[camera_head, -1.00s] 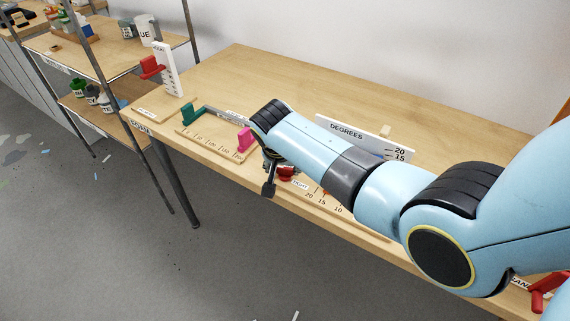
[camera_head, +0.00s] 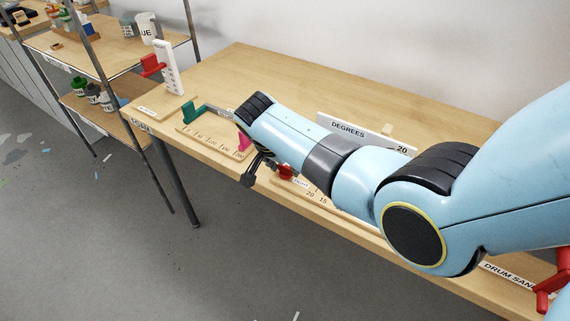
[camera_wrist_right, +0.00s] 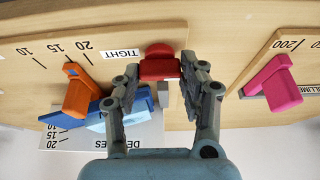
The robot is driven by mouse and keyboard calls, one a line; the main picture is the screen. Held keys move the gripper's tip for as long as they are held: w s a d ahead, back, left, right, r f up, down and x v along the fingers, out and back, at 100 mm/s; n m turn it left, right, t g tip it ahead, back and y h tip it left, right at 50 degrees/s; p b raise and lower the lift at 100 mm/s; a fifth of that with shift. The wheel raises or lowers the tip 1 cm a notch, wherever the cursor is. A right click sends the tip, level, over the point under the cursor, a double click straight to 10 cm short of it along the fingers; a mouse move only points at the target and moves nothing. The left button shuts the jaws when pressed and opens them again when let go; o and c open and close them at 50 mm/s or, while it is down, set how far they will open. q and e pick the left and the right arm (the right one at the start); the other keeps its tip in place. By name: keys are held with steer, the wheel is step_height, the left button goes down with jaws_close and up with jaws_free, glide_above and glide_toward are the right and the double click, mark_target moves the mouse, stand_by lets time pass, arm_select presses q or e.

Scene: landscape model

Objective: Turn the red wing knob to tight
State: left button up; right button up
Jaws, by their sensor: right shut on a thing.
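The red wing knob (camera_wrist_right: 158,64) sits between the fingertips of my right gripper (camera_wrist_right: 160,76) in the right wrist view. The gripper is shut on it, and the fingers hide part of its sides. A TIGHT label (camera_wrist_right: 122,54) is beside the knob, to its left in that view. In the head view a small part of the red knob (camera_head: 286,173) shows at the front edge of the bench, with my right gripper (camera_head: 264,170) against it, partly hidden by my wrist. My left gripper is not in view.
An orange pointer (camera_wrist_right: 77,90) and a blue part (camera_wrist_right: 120,102) lie left of the gripper in the wrist view; a pink slider (camera_wrist_right: 274,85) is to the right. A DEGREES board (camera_head: 350,130) stands behind my forearm. The back of the bench (camera_head: 245,75) is clear.

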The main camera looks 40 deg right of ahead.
steer(key=o, duration=1.2)
steer(key=shift+c, duration=0.2)
steer(key=v, duration=1.2)
